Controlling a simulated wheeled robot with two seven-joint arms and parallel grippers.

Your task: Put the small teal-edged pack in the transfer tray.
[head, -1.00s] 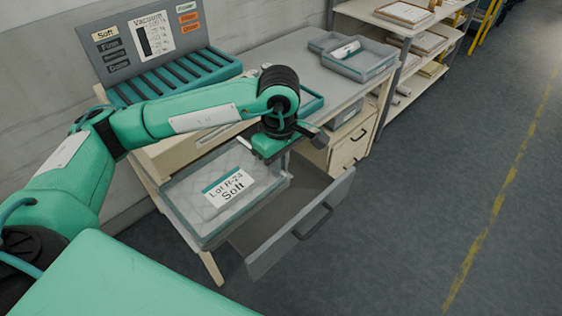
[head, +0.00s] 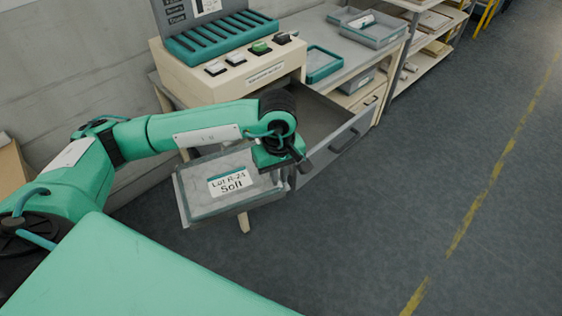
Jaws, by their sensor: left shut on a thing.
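A translucent pack (head: 205,172) with teal edging and a white label reading "Lot R-24 Soft" hangs in front of the bench at centre left, label facing up. My left gripper (head: 285,166) is at the pack's right edge and is shut on it; the fingertips are partly hidden by the wrist. A shallow teal-rimmed tray (head: 323,75), which looks like the transfer tray, lies on the bench beyond the gripper and appears empty. My right gripper is not in view.
An open grey drawer (head: 330,150) juts from the bench just behind and right of my gripper. A cream control box (head: 228,78) with several buttons stands on the bench to the left. A grey bin (head: 376,40) stands farther back. Floor to the right is clear.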

